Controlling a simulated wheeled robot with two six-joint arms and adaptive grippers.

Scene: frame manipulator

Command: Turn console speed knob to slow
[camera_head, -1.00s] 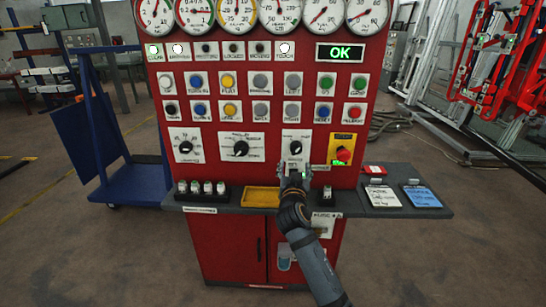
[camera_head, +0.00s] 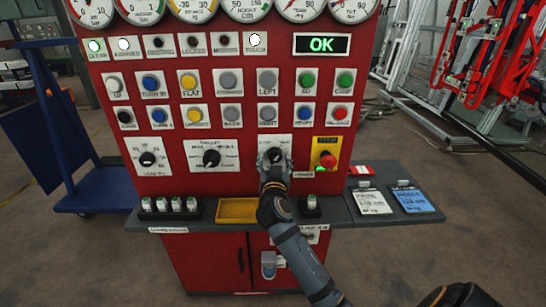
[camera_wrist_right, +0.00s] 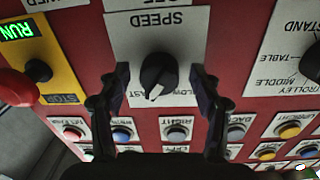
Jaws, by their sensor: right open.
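The speed knob (camera_wrist_right: 158,75) is a black round knob on a white SPEED plate (camera_wrist_right: 118,30). The right wrist view shows it upside down. Its white mark points to the bottom of that view, a little left, between partly hidden slow and fast labels. My right gripper (camera_wrist_right: 162,82) is open, with one finger on each side of the knob and a gap on both sides. In the head view my right gripper (camera_head: 274,165) is in front of the speed knob (camera_head: 276,155) and covers part of it. My left gripper is out of view.
A red emergency button (camera_head: 327,160) on a yellow plate is just right of the knob. Another black knob (camera_head: 211,158) is to its left. Rows of push buttons sit above. A grey shelf (camera_head: 345,215) with a yellow tray (camera_head: 238,222) juts out below.

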